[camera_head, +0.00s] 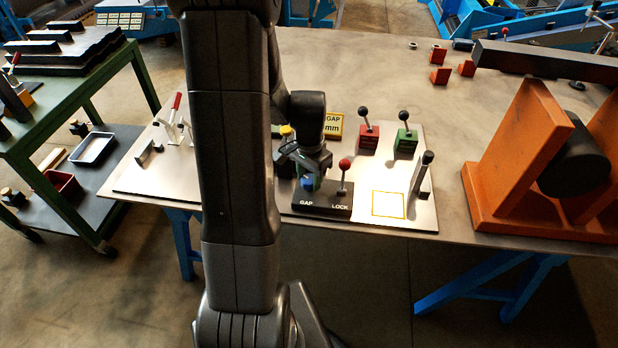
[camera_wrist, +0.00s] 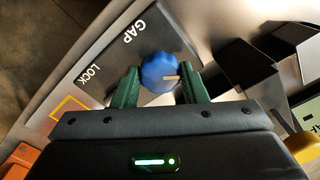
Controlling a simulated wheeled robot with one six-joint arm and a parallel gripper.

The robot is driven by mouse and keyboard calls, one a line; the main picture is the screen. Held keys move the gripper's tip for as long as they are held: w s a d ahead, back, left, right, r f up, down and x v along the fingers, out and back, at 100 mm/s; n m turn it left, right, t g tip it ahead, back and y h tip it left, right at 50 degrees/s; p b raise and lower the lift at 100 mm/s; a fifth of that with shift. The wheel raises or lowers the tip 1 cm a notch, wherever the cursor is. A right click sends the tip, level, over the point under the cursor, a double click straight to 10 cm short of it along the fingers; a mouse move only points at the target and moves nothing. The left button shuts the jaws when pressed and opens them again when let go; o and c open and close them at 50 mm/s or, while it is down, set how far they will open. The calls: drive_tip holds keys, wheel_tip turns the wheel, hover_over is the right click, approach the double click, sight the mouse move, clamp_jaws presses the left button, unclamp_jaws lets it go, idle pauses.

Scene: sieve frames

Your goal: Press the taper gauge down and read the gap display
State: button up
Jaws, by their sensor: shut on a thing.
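My gripper (camera_head: 307,178) is over the black box (camera_head: 322,205) marked GAP and LOCK. In the wrist view, the green fingers of my gripper (camera_wrist: 160,84) are shut on a round blue knob (camera_wrist: 160,70) with a pale pointer line, at the GAP end. The blue knob (camera_head: 307,185) partly shows below my gripper in the head view. A yellow sign (camera_head: 334,123) reads GAP mm behind my gripper. In the wrist view, a pale display (camera_wrist: 308,113) is cut off at the right edge, its reading unclear. I cannot tell which part is the taper gauge; dark angular blocks (camera_wrist: 257,72) stand beside the knob.
A red-knobbed lever (camera_head: 344,167) stands at the LOCK end. A red lever box (camera_head: 368,139), a green one (camera_head: 405,142) and a black lever (camera_head: 423,172) are to the right. A yellow-outlined square (camera_head: 388,204) is empty. An orange stand (camera_head: 510,165) is at far right.

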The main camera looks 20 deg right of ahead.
sight(309, 178)
drive_tip(key=shift+m, duration=1.2)
drive_tip(key=o, duration=1)
wheel_tip(309, 178, up, 14)
drive_tip(key=shift+f, duration=0.1)
